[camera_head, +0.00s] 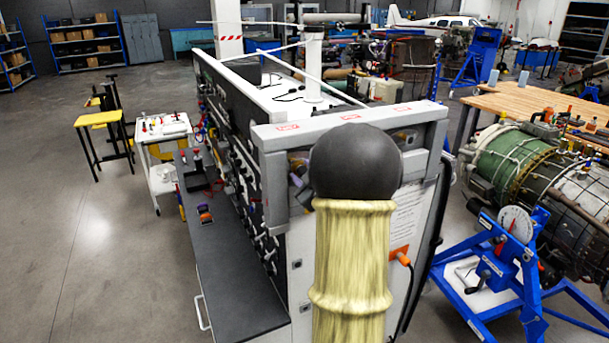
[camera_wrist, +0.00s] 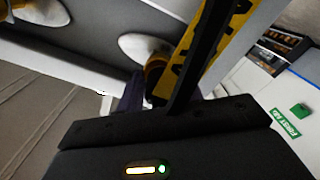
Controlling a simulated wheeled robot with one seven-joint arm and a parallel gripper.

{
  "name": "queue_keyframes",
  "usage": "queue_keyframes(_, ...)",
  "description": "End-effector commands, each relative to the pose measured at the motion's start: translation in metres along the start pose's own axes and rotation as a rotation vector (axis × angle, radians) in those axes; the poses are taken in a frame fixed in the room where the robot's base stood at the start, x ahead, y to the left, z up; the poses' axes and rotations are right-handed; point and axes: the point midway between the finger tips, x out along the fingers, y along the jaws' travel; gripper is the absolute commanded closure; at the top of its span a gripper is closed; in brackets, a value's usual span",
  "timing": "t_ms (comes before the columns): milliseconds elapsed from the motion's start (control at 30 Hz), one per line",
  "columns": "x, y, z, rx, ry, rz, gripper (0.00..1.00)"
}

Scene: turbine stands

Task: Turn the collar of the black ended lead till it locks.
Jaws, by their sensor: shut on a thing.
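In the wrist view, my gripper (camera_wrist: 153,92) reaches up from its dark body at the bottom of the picture, towards a grey panel (camera_wrist: 90,42). It is shut on a small part with a yellow band, which I take for the collar (camera_wrist: 154,72) of the lead. The collar sits at a round pale fitting (camera_wrist: 143,44) on the panel. Dark parts beside the collar are in shadow, and most of the grip is hidden. The black end of the lead is not clear, and whether the collar is locked cannot be told. The head view does not show my gripper.
A yellow and black striped strip (camera_wrist: 206,35) runs close right of the collar. A second pale fitting (camera_wrist: 38,10) is at upper left. In the head view stand a long grey console (camera_head: 235,262), a white trolley (camera_head: 165,175) and a turbine on a blue stand (camera_head: 500,275).

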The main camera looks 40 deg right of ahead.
Motion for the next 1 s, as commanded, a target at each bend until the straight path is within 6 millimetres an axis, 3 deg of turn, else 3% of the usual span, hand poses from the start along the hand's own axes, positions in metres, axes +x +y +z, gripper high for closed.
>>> queue_keyframes(1000, 0.0001, -0.001, -0.0002, 0.82, -0.001, -0.001, 0.87)
